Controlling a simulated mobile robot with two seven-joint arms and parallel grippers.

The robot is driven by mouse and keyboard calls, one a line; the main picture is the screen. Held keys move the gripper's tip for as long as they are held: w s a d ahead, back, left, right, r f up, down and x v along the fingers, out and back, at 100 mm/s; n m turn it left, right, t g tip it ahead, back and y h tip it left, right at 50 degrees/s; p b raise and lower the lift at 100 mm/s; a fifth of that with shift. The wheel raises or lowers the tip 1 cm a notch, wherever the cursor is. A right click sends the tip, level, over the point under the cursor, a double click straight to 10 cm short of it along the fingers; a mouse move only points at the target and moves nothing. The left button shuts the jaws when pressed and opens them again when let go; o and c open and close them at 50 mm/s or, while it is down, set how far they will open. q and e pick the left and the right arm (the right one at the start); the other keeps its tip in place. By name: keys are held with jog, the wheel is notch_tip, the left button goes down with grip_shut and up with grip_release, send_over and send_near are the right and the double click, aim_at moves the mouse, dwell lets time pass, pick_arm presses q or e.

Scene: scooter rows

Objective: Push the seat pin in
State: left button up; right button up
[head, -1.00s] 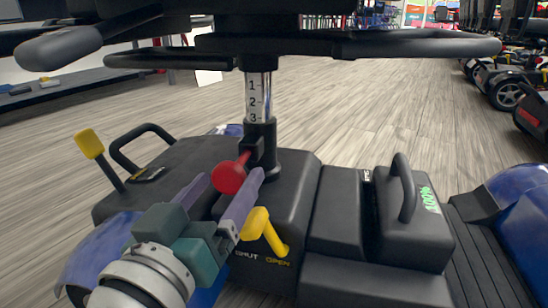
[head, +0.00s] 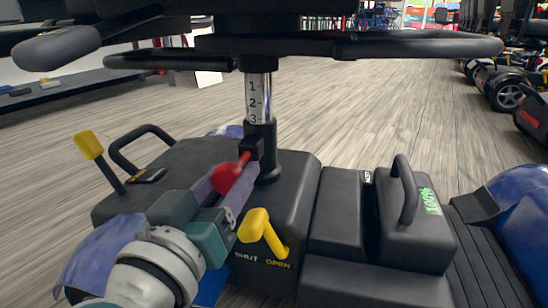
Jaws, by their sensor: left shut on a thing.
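The seat pin (head: 228,179) has a red ball knob on a short red rod that enters a black collar (head: 260,139) on the seat post. My left gripper (head: 230,183) comes in from the lower left and has its fingers on either side of the red knob, shut on it. The numbered silver seat post (head: 258,97) stands upright above the collar, with 1, 2 and 3 showing. The fingers hide parts of the knob. My right gripper is not in view.
A yellow lever (head: 262,229) stands close right of my gripper, above SHUT and OPEN labels. A yellow-topped lever (head: 89,145) is at left. A battery box (head: 402,220) with a handle reads 100%. The seat (head: 300,45) hangs overhead.

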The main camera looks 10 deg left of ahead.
pick_arm(q)
grip_shut()
